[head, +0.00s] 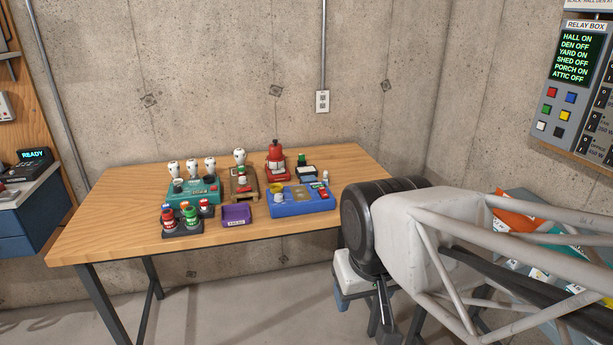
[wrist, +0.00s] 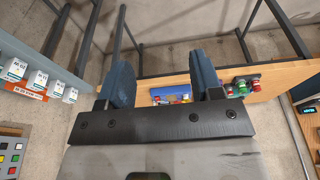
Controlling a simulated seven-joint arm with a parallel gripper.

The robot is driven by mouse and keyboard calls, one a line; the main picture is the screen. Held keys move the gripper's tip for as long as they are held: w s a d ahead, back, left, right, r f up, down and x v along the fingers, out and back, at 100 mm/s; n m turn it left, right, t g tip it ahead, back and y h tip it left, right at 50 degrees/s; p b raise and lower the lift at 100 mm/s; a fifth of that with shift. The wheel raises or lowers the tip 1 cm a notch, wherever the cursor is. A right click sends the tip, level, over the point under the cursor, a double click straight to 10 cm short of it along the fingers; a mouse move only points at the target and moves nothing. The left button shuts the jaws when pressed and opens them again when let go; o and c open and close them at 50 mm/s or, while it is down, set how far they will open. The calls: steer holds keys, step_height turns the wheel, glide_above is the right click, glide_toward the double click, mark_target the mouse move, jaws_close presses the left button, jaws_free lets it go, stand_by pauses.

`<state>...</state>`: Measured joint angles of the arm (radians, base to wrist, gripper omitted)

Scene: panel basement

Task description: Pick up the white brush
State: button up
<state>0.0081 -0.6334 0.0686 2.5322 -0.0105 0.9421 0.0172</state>
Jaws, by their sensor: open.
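I cannot pick out the white brush with certainty. Several white-topped upright items (head: 191,167) stand at the back left of the wooden table (head: 115,215), around a teal holder (head: 207,190). Another white-topped item (head: 239,157) stands behind a small wooden stand (head: 244,186). A small white item (head: 325,177) stands at the right end of a blue tray (head: 302,208). My gripper (wrist: 161,64) is open and empty in the wrist view, its two blue-grey fingers apart. In the head view it hangs beyond the table's right front corner, partly hidden by my arm.
A purple tray (head: 236,216) and a dark rack with coloured bottles (head: 187,221) are near the table's front. A red pot-like item (head: 276,160) stands behind. The table's left end is clear.

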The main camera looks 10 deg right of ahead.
steer(key=w+d+r+n, duration=0.15)
steer(key=w+r, duration=0.25)
steer(key=w, duration=0.6)
steer(key=w+d+r+n, duration=0.15)
steer(key=w+r, duration=0.25)
steer(key=w, duration=0.6)
steer(key=n+g, duration=0.3)
steer(key=n, duration=0.8)
glide_above(326, 171)
steer(key=f, duration=2)
steer(key=shift+a+f, duration=0.2)
steer(key=shift+f, duration=0.05)
steer(key=shift+w+d+f, duration=0.1)
steer(key=shift+w+f, duration=0.1)
steer(key=shift+f, duration=1.3)
